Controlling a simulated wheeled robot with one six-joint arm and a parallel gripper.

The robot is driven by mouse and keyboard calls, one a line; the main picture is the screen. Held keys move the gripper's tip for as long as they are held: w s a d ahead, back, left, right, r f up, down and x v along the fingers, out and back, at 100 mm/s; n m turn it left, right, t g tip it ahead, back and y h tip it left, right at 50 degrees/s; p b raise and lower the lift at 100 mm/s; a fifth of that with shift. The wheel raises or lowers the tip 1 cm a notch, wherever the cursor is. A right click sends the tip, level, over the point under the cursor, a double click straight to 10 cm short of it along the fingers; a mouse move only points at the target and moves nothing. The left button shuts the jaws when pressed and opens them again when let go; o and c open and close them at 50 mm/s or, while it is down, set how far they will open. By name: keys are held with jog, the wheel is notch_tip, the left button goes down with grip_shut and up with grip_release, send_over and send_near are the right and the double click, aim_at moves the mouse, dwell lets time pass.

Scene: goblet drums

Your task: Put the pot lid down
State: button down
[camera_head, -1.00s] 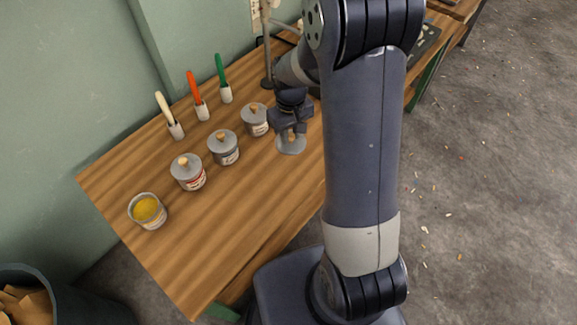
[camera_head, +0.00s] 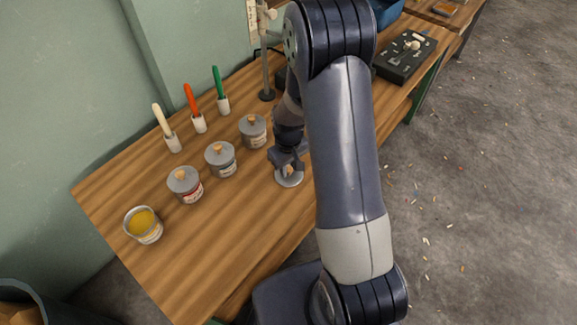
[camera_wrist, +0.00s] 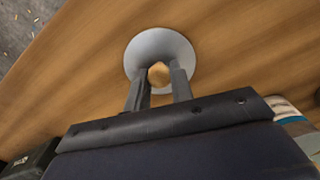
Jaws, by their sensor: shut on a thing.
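The grey pot lid (camera_head: 289,181) with its wooden knob is in my gripper, low over the bare wood in front of the row of pots. I cannot tell whether it touches the table. My gripper (camera_head: 288,166) is shut on the lid's knob. In the wrist view the lid (camera_wrist: 150,42) shows as a round grey disc, with the knob (camera_wrist: 158,75) between my fingertips. An open pot (camera_head: 143,225) with yellow contents stands at the left end of the row, without a lid.
Three lidded pots (camera_head: 185,185) stand between the open pot and my gripper. Three brushes in holders (camera_head: 199,122) stand behind them. A lamp-like stand (camera_head: 265,94) is at the back, and a dark box (camera_head: 405,62) at the far right. The table front is clear.

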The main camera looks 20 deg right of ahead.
jog(key=c, duration=1.2)
grip_release()
jog(key=shift+f, duration=0.1)
jog(key=shift+c, duration=0.2)
notch_tip(320, 180, up, 12)
jog(key=p, duration=0.1)
notch_tip(320, 180, down, 12)
jog(key=shift+b, duration=0.55)
jog(key=shift+r, duration=1.35)
